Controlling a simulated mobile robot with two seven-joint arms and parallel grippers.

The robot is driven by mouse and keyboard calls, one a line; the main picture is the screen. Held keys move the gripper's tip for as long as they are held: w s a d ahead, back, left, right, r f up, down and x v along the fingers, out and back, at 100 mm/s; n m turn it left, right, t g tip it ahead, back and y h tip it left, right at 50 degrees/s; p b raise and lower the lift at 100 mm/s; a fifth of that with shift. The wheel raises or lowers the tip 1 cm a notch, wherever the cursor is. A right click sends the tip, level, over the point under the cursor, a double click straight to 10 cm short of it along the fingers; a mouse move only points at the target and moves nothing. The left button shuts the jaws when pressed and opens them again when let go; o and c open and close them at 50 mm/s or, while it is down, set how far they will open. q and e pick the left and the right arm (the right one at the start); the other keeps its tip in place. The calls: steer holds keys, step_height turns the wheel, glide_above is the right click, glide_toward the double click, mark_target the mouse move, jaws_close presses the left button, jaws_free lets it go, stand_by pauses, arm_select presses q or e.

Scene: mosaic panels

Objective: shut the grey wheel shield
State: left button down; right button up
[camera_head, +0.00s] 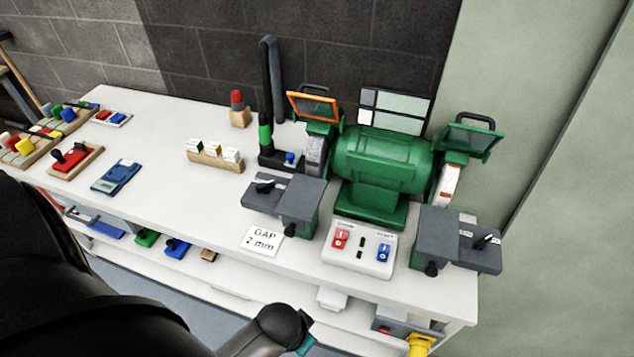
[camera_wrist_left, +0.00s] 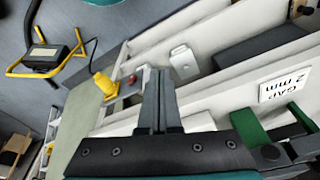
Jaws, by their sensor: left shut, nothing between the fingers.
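The bench grinder (camera_head: 385,165) is green and stands at the right part of the white bench. The orange-framed shield (camera_head: 313,106) is over the left wheel (camera_head: 316,152). My left gripper (camera_wrist_left: 158,100) is shut and empty in the left wrist view, apart from the grinder and shields. In the head view my left arm is low at the front, and its fingers are not seen there. My right gripper is in neither view.
Grey tool rests flank the grinder (camera_head: 285,193), (camera_head: 458,240). A switch box (camera_head: 360,250) and a "GAP 2 mm" card (camera_head: 262,241) lie in front. A tall black post (camera_head: 272,80) stands left of the grinder. A yellow item (camera_wrist_left: 104,86) is on the lower shelf.

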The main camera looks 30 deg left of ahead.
arm_select(q)
step_height(320, 180, up, 23)
steer(key=t+p, duration=0.1)
steer(key=p, duration=0.4)
step_height(320, 180, up, 22)
steer(key=f+n+t+y, duration=0.1)
steer(key=n+t+y, duration=0.1)
steer(key=n+t, duration=0.2)
glide_above(315, 107)
steer(key=shift+w+a+f+p, duration=0.1)
steer(key=shift+w+f+p, duration=0.3)
steer(key=shift+f, duration=1.05)
steer(key=shift+w+a+f+p, duration=0.2)
steer(key=shift+f+p, duration=0.25)
steer(key=shift+f, duration=0.95)
steer(key=shift+w+a+f+p, duration=0.1)
steer(key=shift+w+f+p, duration=0.35)
steer(key=shift+f, duration=1)
